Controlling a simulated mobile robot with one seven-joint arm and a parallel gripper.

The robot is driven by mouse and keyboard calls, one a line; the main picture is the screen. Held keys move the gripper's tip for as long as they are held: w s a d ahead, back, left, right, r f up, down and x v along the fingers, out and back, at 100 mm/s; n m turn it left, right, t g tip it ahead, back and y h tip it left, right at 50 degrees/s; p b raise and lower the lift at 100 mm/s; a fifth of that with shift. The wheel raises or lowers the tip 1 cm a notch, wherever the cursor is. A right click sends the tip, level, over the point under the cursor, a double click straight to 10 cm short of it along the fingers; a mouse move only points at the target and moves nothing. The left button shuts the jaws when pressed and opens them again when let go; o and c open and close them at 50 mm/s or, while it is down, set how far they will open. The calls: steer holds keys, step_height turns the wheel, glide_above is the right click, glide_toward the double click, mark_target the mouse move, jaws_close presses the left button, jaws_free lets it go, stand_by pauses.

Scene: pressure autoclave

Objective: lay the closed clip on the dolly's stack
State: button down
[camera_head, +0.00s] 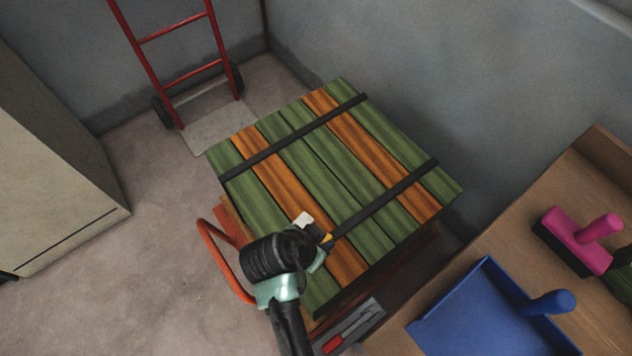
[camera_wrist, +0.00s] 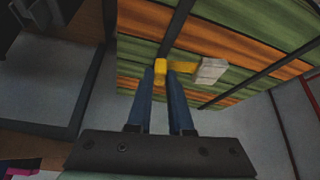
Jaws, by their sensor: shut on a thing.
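The dolly's stack (camera_head: 322,163) is a flat-topped load of green and orange boards under two black straps. It also fills the upper part of the wrist view (camera_wrist: 225,28). My gripper (camera_wrist: 172,70) is over the stack's near left part, close to one strap. Its blue fingers are shut on the clip (camera_wrist: 212,70), a small yellow piece with a pale grey block at one end. In the head view the pale block (camera_head: 304,220) shows beside my wrist, which hides most of the fingers. I cannot tell whether the clip touches the boards.
A red hand truck (camera_head: 180,75) stands against the back wall. A pale cabinet (camera_head: 50,150) is at the left. A wooden bench at the right holds a blue dustpan (camera_head: 480,312) and a pink-handled tool (camera_head: 580,240). A red-handled tool (camera_head: 345,330) lies below the stack's near edge.

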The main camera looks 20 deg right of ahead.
step_height(320, 180, down, 2)
steer(key=d+m, duration=0.2)
steer(key=g+b, duration=0.1)
steer(key=b, duration=0.1)
glide_above(337, 255)
steer(key=a, duration=0.2)
steer(key=f, duration=0.5)
steer(key=shift+s+a+f, duration=0.15)
steer(key=shift+s+f, duration=0.05)
steer(key=shift+s, duration=0.2)
steer(key=shift+f+b, duration=0.75)
steer(key=shift+f, duration=1.4)
steer(key=shift+f, duration=0.3)
steer(key=c, duration=0.8)
jaws_free()
steer(key=shift+r, duration=0.1)
